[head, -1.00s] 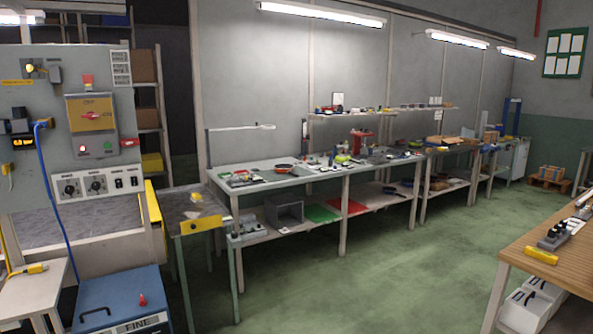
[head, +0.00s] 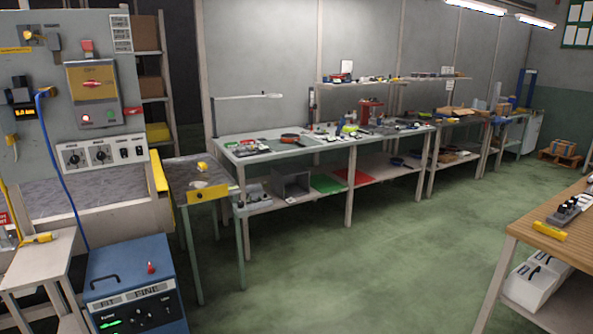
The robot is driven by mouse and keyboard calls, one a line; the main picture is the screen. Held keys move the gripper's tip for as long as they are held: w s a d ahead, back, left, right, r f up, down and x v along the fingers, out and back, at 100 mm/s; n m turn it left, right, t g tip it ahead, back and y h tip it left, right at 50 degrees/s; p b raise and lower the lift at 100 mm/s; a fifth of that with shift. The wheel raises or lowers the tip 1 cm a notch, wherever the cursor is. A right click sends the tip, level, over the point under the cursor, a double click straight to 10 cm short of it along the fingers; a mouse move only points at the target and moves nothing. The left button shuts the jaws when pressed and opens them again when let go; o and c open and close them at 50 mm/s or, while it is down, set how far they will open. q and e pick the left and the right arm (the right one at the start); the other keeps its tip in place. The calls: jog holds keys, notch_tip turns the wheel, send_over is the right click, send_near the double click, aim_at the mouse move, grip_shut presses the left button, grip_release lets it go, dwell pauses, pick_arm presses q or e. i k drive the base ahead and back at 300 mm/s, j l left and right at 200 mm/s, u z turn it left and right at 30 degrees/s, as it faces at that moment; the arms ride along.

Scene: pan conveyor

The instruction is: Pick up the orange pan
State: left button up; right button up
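A small round orange-red thing with a dark part, which looks like the orange pan (head: 290,138), lies on the long workbench (head: 262,152) along the back wall. It is far off and too small to make out its handle. Neither of my grippers shows in the head view, and nothing is held in sight.
A control panel (head: 70,120) and a blue unit (head: 130,282) stand at the left. A small table (head: 180,180) with a yellow block stands beside the workbench. A wood-topped table (head: 530,225) is at the right. The green floor (head: 350,270) between is clear.

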aim_at(295, 140)
jog(key=i+z, duration=0.2)
jog(key=i, duration=1.55)
jog(key=i+u, duration=0.15)
jog(key=i, duration=0.35)
jog(key=i+l+u, duration=0.2)
jog(key=i, duration=0.3)
jog(key=i+l+u, duration=0.15)
jog(key=i, duration=0.35)
jog(key=i+l+u, duration=0.2)
jog(key=i, duration=0.25)
jog(key=l, duration=0.1)
